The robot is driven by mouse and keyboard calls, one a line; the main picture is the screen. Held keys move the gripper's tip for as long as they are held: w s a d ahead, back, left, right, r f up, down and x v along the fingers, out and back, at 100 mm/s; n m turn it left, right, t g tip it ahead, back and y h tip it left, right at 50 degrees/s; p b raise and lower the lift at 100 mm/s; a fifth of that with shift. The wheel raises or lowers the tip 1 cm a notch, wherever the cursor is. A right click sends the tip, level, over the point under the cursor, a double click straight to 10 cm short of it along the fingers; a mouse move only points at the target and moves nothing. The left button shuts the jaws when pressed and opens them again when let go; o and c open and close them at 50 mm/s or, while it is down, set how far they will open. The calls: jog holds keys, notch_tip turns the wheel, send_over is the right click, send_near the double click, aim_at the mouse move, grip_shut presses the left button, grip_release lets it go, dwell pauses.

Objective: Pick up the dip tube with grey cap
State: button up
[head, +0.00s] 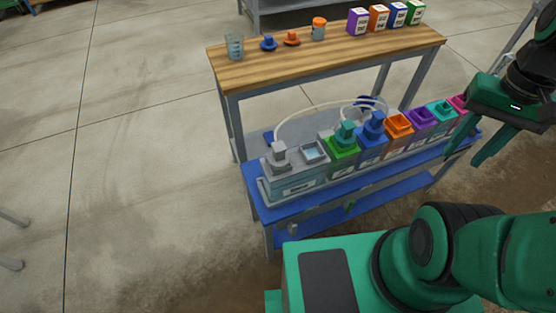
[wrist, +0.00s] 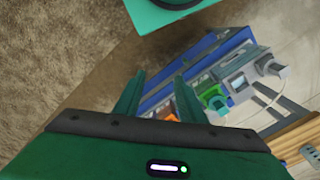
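The grey cap (head: 278,153) of the dip tube sits upright on top of the grey tank (head: 290,182) at the left end of the blue bench. The tube below the cap is hidden. The grey cap also shows in the wrist view (wrist: 272,66), at the right, beyond the other tanks. My gripper (head: 462,160) hangs over the right end of the bench, well away from the grey cap. Its two fingers are spread apart with nothing between them, as the wrist view (wrist: 159,76) also shows.
Tanks with green (head: 346,133), blue (head: 373,126), orange (head: 398,124), purple (head: 422,115), teal and pink tops run along the bench. A pale hose (head: 290,122) arches behind the grey tank. The wooden table (head: 300,62) behind holds a beaker, small caps and several coloured boxes.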

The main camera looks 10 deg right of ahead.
jog(key=shift+o, duration=0.3)
jog(key=shift+s+r, duration=0.25)
jog(key=shift+s, duration=0.1)
jog(key=w+a+m+h, duration=0.15)
jog(key=w+a, duration=0.35)
jog(key=w, duration=0.5)
jog(key=m+y, duration=0.1)
jog(key=m, duration=0.6)
send_near(279, 146)
jog(key=shift+w+d+f+n, duration=0.1)
jog(key=shift+d+n, duration=0.05)
jog(key=shift+d, duration=0.25)
jog(key=shift+d+f+n, duration=0.1)
jog(key=shift+d, duration=0.35)
jog(key=f, duration=0.2)
jog(key=a+f, duration=0.1)
jog(key=f, duration=0.2)
jog(key=shift+a+f, duration=0.2)
jog(key=shift+f, duration=2.85)
